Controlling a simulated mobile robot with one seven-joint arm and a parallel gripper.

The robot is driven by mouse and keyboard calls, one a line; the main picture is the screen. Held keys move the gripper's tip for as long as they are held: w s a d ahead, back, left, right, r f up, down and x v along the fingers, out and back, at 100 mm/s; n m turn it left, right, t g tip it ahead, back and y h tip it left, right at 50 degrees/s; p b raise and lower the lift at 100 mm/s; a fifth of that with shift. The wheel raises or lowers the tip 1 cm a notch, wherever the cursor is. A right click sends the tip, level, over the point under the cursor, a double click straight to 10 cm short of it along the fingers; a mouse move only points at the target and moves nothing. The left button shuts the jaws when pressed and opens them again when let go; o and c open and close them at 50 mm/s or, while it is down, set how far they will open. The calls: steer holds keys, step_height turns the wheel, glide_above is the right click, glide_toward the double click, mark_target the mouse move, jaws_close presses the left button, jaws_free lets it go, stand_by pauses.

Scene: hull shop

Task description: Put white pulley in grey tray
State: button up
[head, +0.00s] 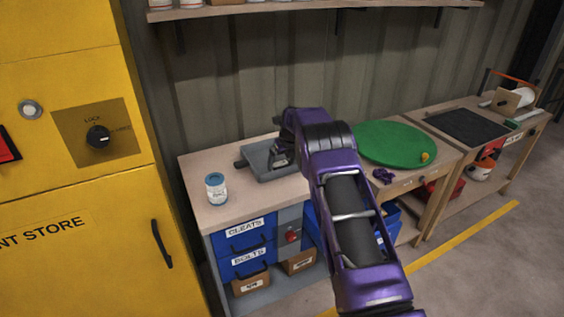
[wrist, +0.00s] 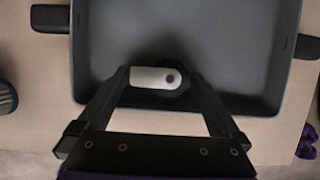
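The white pulley (wrist: 152,78) is a small pale, rounded piece with a dark spot near its right end. The pulley is hidden there. Its exact height above the tray floor is hard to tell.
A blue-white can (head: 216,188) stands left of the tray on the workbench (head: 196,163). A green round board (head: 395,143) with a small yellow item lies to the right, a purple item (head: 383,175) in front of it. A yellow cabinet (head: 80,220) is at left.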

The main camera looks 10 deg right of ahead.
steer(key=shift+r, duration=0.1)
steer(key=shift+r, duration=0.25)
steer(key=v, duration=1.1)
steer(key=shift+r+p, duration=0.35)
steer(key=shift+p, duration=0.05)
steer(key=shift+s, duration=0.1)
